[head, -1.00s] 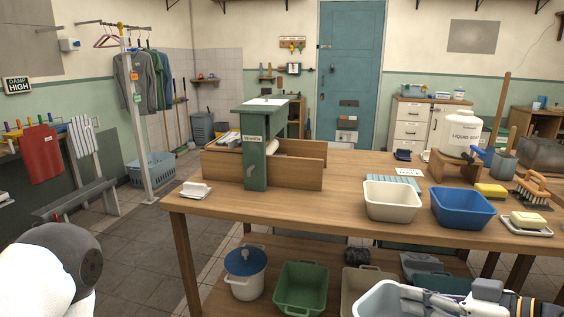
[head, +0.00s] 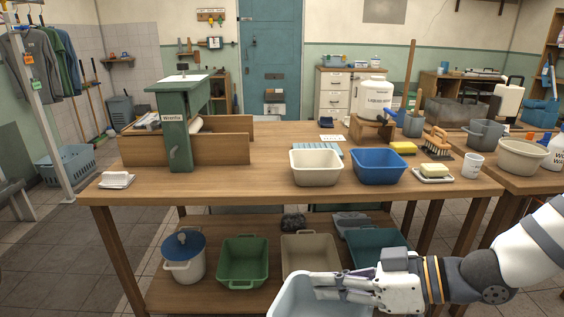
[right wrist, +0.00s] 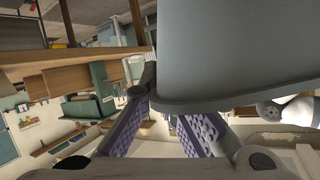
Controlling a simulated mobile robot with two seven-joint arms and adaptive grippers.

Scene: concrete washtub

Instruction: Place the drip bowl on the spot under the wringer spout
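A pale blue-white bowl (head: 300,298), which I take for the drip bowl, is at the bottom edge of the head view, partly cut off. My right gripper (head: 335,286) is at its rim and appears to grip it. In the right wrist view its grey wall (right wrist: 225,60) fills the upper middle, beside the purple finger pads (right wrist: 160,130); the contact is partly hidden. The green wringer (head: 176,130) stands at the left of the worktable, with a small spout (head: 173,151) on its front. The table top below the spout looks clear. My left gripper is out of view.
The worktable (head: 250,187) carries a cream basin (head: 317,168), a blue basin (head: 379,166), sponges and a soap dish at the right, and a white dish (head: 116,180) at the left corner.

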